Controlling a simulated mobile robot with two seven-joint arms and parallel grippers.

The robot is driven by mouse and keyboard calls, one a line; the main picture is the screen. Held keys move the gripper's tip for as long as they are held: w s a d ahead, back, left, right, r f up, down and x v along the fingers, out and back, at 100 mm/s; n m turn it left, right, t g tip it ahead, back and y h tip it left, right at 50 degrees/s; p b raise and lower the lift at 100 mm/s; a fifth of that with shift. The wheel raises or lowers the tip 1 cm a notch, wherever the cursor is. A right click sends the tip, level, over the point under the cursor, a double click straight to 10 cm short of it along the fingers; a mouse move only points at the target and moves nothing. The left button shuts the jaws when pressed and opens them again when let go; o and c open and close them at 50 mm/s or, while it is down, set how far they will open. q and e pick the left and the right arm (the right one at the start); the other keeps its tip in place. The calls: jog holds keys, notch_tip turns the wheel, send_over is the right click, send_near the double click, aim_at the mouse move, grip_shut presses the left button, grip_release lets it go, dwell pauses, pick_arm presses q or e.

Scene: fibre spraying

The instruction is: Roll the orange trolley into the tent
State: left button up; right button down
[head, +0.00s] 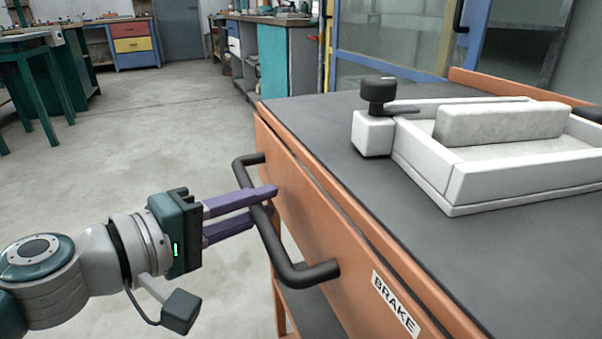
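The orange trolley (350,225) fills the right side of the head view, with a dark grey top. A black bar handle (290,268) sticks out from its near left side, and a BRAKE label (395,303) is beside it. My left gripper (268,201) has its two purple fingers on either side of the handle bar, closed up to it with no clear gap. The lower finger is partly hidden by the bar. My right gripper is out of view. I cannot make out a tent for certain; a glazed enclosure with blue and yellow framing (480,35) stands behind the trolley.
A white tray-like fixture with a grey block (500,122) and a black knob (378,92) sits on the trolley top. A teal cabinet (287,60) stands beyond the trolley. A green-legged table (35,75) is at far left. The concrete floor (160,130) between is clear.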

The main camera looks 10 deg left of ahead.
pick_arm(q)
grip_shut()
dwell(1.0)
